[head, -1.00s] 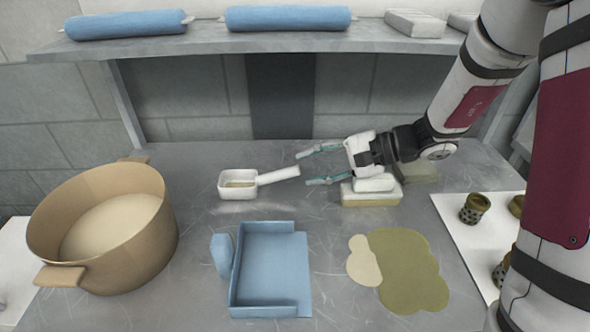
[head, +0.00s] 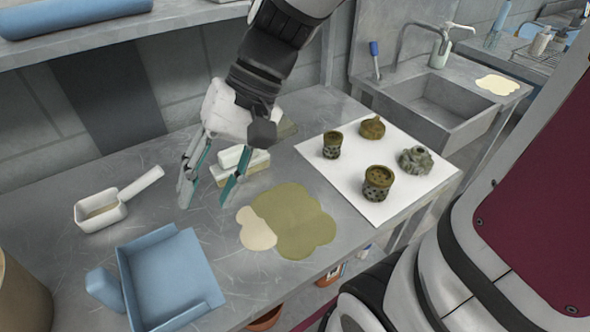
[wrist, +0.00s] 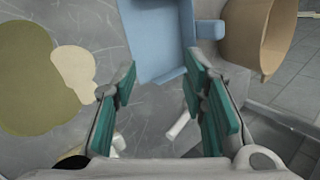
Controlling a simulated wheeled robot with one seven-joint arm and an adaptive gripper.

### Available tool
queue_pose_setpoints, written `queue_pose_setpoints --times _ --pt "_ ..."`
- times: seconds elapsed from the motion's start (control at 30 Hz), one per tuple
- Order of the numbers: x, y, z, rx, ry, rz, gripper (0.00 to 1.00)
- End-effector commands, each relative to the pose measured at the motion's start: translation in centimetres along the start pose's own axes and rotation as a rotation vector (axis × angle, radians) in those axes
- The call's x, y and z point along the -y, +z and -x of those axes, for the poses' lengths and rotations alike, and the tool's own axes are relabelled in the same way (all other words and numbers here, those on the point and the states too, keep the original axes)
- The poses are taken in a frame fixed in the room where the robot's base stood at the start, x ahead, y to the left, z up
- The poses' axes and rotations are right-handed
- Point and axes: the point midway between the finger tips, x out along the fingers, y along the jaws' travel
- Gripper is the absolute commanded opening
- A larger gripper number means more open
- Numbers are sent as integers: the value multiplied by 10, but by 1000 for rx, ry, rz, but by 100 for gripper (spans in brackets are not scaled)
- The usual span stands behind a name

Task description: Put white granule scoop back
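The white scoop (head: 102,212) lies on the grey metal worktop at the left in the head view, its handle (head: 142,186) angled up and to the right. In the wrist view, the gripper (wrist: 159,72) shows two teal-padded fingers spread wide. A white handle end (wrist: 179,127) shows between them, further down; the rest of the scoop is hidden by the right finger.
A blue open tray (head: 172,272) stands in front of the scoop. A tan pot (head: 22,295) is at the left edge. White blocks (head: 240,160) lie behind the gripper. An olive mat (head: 293,222) and a white sheet (head: 325,150) with several rusty parts lie right.

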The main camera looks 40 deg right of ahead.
Motion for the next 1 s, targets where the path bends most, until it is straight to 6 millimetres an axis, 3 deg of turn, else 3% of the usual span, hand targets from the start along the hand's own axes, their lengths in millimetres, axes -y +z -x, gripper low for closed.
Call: queue_pose_setpoints --times 0.2,0.4,0.63,1.0 --pt "-39 54 28 -116 267 151 39" --pt "-75 79 53 -241 465 236 39" --pt "-93 87 66 -312 561 269 39" --pt "-90 88 73 -322 565 272 39"
